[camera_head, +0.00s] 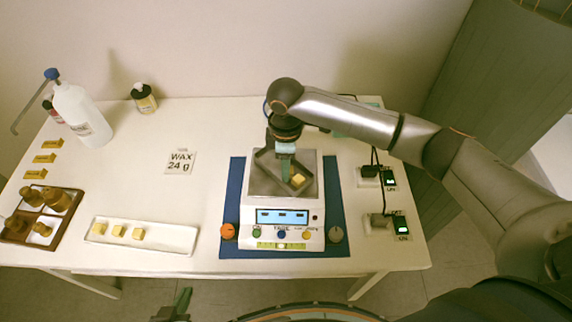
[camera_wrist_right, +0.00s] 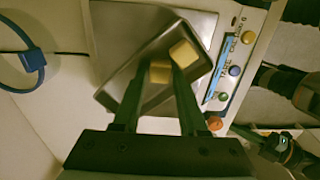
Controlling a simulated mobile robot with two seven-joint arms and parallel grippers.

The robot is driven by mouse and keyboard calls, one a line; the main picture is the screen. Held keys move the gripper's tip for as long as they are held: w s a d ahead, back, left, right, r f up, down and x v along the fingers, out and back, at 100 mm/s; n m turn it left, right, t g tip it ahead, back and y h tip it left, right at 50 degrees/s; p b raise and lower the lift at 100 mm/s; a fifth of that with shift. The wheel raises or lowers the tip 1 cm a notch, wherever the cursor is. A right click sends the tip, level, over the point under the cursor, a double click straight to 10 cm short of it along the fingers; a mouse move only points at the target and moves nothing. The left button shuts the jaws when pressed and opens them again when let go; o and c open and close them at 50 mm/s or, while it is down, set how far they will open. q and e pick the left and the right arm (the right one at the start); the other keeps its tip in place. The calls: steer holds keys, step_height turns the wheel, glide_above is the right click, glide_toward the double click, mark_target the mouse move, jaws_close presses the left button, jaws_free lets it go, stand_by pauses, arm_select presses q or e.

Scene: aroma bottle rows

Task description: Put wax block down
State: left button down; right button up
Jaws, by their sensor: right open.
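A metal weighing tray (camera_head: 268,168) sits tilted on the pan of a white scale (camera_head: 284,210). In the right wrist view, two yellow wax blocks lie in the tray: one (camera_wrist_right: 184,53) near its edge by the right fingertip, the other (camera_wrist_right: 160,72) between the fingers. One wax block (camera_head: 298,180) shows in the head view; my gripper hides the rest. My right gripper (camera_head: 286,178) points down into the tray, with its green fingers open around the inner block (camera_wrist_right: 152,68); I cannot tell whether they touch it. My left gripper (camera_head: 182,304) is low at the front edge, mostly cut off.
A white dish (camera_head: 150,247) holds several wax blocks at the front left. A brown divided tray (camera_head: 70,222), a white pump bottle (camera_head: 82,115) and a small dark bottle (camera_head: 144,98) stand left. Power switches (camera_head: 378,222) lie right of the scale. The table is clear around the wax card (camera_head: 180,161).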

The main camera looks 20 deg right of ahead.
step_height(320, 180, up, 12)
stand_by(0.4)
stand_by(0.4)
